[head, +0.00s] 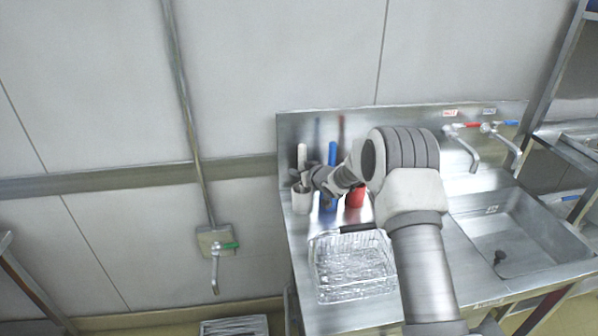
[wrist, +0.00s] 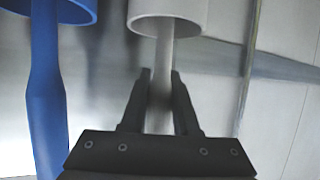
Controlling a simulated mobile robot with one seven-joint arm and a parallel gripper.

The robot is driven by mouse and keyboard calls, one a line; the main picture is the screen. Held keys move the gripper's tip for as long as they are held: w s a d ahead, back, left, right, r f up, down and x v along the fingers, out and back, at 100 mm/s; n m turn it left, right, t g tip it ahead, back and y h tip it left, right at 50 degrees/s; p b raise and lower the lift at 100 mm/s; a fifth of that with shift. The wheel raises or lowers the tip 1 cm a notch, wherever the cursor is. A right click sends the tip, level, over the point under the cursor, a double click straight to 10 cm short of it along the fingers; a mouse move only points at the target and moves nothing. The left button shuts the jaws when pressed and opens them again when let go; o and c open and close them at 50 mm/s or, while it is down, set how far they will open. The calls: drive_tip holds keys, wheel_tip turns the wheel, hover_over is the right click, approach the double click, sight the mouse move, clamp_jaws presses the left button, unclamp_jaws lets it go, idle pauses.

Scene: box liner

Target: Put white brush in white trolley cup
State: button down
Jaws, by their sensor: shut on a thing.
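The white brush (wrist: 160,92) stands with its handle between the two fingers of my gripper (wrist: 160,74), which is shut on it. In the wrist view, which looks upside down, the handle runs into the mouth of a white cup (wrist: 146,12). In the head view the white brush (head: 301,154) rises above the white cup (head: 302,203) at the left end of the steel sink counter. My gripper (head: 304,180) is just above this cup's rim, partly hidden by my own wrist. The brush's lower end is hidden inside the cup.
Right beside the white cup stands a blue cup (head: 327,204) with a blue brush (head: 332,153), then a red cup (head: 355,198) partly behind my arm. A wire basket (head: 352,268) sits in front. The sink basin (head: 525,243) and taps are at right. The wall is close behind.

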drive_tip(key=shift+f, duration=0.15)
drive_tip(key=c, duration=0.7)
unclamp_jaws()
drive_tip(key=shift+o, duration=0.2)
